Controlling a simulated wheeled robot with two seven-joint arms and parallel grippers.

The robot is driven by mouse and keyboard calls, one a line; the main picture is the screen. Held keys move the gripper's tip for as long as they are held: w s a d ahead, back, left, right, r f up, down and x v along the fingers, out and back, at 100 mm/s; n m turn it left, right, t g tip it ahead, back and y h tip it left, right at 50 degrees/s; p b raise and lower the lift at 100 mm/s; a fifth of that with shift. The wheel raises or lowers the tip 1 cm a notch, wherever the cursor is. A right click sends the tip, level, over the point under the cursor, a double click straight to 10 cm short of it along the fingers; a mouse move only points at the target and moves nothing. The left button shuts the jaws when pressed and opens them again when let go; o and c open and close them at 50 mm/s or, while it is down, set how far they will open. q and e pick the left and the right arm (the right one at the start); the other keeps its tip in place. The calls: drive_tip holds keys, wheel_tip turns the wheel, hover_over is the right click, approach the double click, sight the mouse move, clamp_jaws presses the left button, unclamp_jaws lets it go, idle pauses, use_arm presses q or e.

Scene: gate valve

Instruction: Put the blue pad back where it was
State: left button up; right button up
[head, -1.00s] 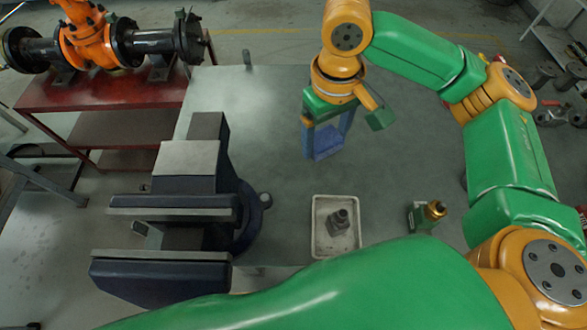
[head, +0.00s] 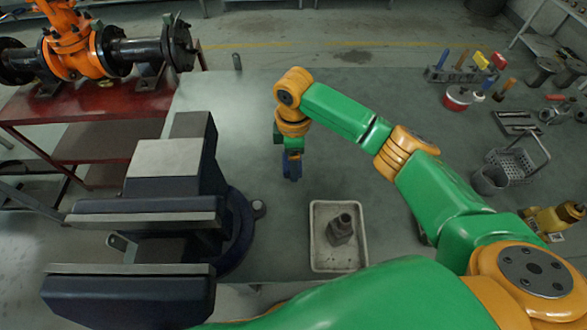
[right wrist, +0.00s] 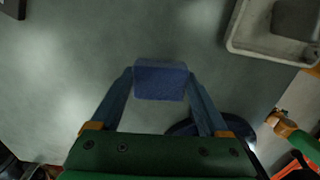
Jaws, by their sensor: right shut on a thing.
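My right gripper (head: 292,168) points down over the bench, right of the vise and behind the tray in the head view. In the right wrist view, its two fingers (right wrist: 160,98) are closed on the blue pad (right wrist: 160,80), a small block held between the tips. In the head view the pad is small and hard to tell from the bluish fingers. I cannot tell whether the pad touches the bench. My left gripper is not in view.
The dark blue vise (head: 175,200) stands at the left. A pale tray (head: 316,255) with a dark metal fitting (head: 341,228) is in front. A caddy with tools (head: 460,73), a red container (head: 458,97) and a grey basket (head: 512,163) are on the right.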

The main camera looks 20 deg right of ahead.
drive_tip(key=shift+f, duration=1.9)
drive_tip(key=o, duration=1.2)
drive_tip(key=shift+c, duration=0.2)
drive_tip(key=shift+r, duration=0.35)
wheel_tip(320, 180, up, 12)
drive_tip(key=shift+f, duration=0.15)
